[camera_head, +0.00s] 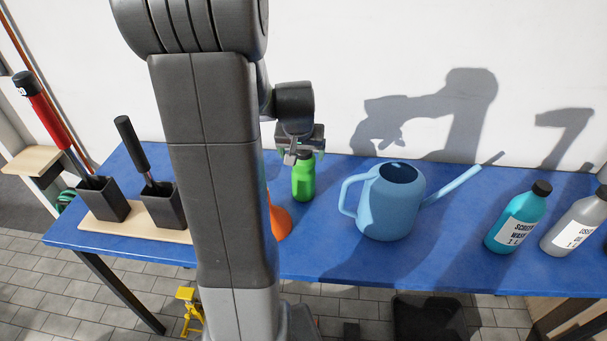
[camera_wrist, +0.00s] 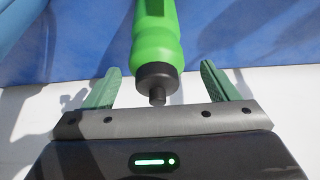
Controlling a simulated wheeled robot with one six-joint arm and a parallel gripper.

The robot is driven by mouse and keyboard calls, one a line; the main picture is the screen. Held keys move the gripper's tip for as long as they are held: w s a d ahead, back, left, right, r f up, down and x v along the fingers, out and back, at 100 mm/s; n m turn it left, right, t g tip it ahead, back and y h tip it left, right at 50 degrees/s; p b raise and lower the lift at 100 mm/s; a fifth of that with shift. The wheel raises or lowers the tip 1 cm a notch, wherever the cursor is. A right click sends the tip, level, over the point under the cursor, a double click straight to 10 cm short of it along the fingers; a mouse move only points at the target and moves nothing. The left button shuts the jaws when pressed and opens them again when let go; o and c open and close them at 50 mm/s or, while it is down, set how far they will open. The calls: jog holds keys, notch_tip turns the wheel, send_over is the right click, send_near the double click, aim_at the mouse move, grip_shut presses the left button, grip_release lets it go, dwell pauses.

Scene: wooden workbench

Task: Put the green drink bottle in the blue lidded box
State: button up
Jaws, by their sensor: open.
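The green drink bottle (camera_head: 303,182) stands upright on the blue bench top, with a black cap. My gripper (camera_head: 299,152) is right above it, by its cap. In the wrist view the bottle (camera_wrist: 157,45) points its capped end toward my gripper (camera_wrist: 160,72). The two green fingers are spread wide, one on each side of the cap, with clear gaps. The jaws hold nothing. I do not see a blue lidded box in either view.
A blue watering can (camera_head: 390,205) stands right of the bottle. An orange object (camera_head: 279,221), partly hidden by my arm, is close on the left. A teal bottle (camera_head: 517,220) and a grey bottle (camera_head: 575,226) stand far right. Black holders (camera_head: 104,204) are at left.

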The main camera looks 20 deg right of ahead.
aim_at(304, 173)
jog(key=shift+d+p+x, duration=0.2)
jog(key=shift+p+x, duration=0.1)
jog(key=shift+x, duration=1.65)
jog(key=shift+s, duration=0.1)
jog(key=c, duration=1.6)
jog(key=shift+r, duration=0.2)
grip_shut()
